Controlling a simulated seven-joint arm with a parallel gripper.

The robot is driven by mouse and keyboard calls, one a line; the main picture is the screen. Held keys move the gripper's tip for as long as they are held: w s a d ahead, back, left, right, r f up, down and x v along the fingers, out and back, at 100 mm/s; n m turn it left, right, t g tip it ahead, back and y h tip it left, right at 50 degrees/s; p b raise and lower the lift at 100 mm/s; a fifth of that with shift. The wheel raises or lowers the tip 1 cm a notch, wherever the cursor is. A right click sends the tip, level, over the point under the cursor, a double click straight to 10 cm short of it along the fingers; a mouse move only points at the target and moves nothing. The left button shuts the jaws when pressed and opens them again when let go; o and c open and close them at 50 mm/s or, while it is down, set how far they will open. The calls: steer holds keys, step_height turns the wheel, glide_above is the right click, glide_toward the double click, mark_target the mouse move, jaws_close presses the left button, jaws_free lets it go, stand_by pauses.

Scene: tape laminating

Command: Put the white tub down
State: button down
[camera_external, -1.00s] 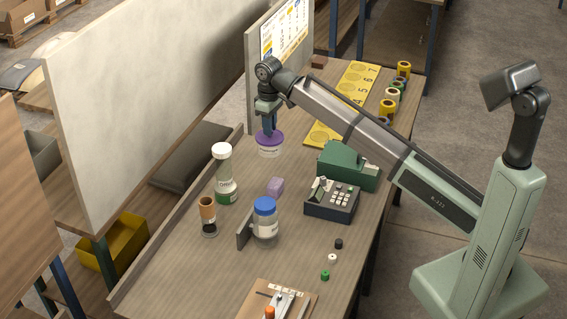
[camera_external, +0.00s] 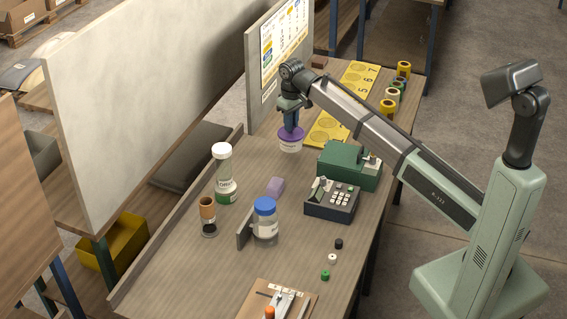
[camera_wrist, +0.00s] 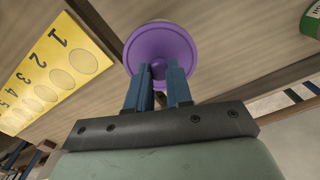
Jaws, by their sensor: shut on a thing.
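The white tub (camera_external: 290,147) has a purple lid (camera_external: 291,134) and hangs upright below my gripper (camera_external: 290,127) in the external view. My gripper is shut on the lid's top. In the wrist view the purple lid (camera_wrist: 160,50) fills the space at the fingertips of my gripper (camera_wrist: 159,72) and hides the tub's body. The tub is over the far part of the bench, just left of the yellow numbered mat (camera_external: 325,128). I cannot tell whether its base touches the bench.
A green tape machine (camera_external: 345,168) and a dark keypad box (camera_external: 328,203) stand nearer on the right. Several tape rolls (camera_external: 388,106) line the far right edge.

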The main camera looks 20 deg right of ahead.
steer(key=shift+f, duration=2.15)
steer(key=shift+f, duration=0.15)
steer(key=c, duration=1)
jaws_free()
step_height(320, 180, up, 12)
steer(key=shift+r, duration=0.15)
